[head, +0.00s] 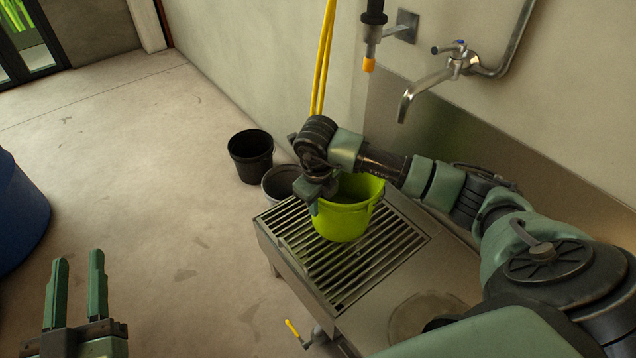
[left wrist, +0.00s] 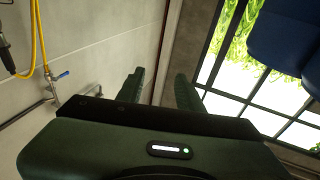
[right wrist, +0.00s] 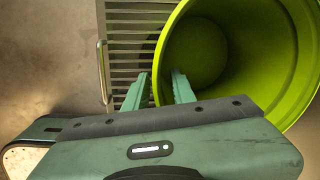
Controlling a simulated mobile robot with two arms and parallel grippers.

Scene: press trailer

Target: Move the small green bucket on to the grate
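The small green bucket (head: 348,215) is upright over the metal grate (head: 290,235) and appears to rest on it. My right gripper (head: 314,200) is at the bucket's left rim in the head view. In the right wrist view the bucket (right wrist: 285,60) fills the upper right. The fingers of my right gripper (right wrist: 160,90) are apart, one outside the bucket wall and one inside, with the rim between them. The grate's bars (right wrist: 125,60) show beside the bucket. My left gripper (head: 76,295) is open and empty, at the lower left of the head view.
A black bucket (head: 250,155) and a grey bucket (head: 282,182) stand on the floor behind the grate. A tap (head: 430,85) and yellow hose (head: 322,60) are at the wall. A blue container (head: 18,205) is at far left. The floor between is clear.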

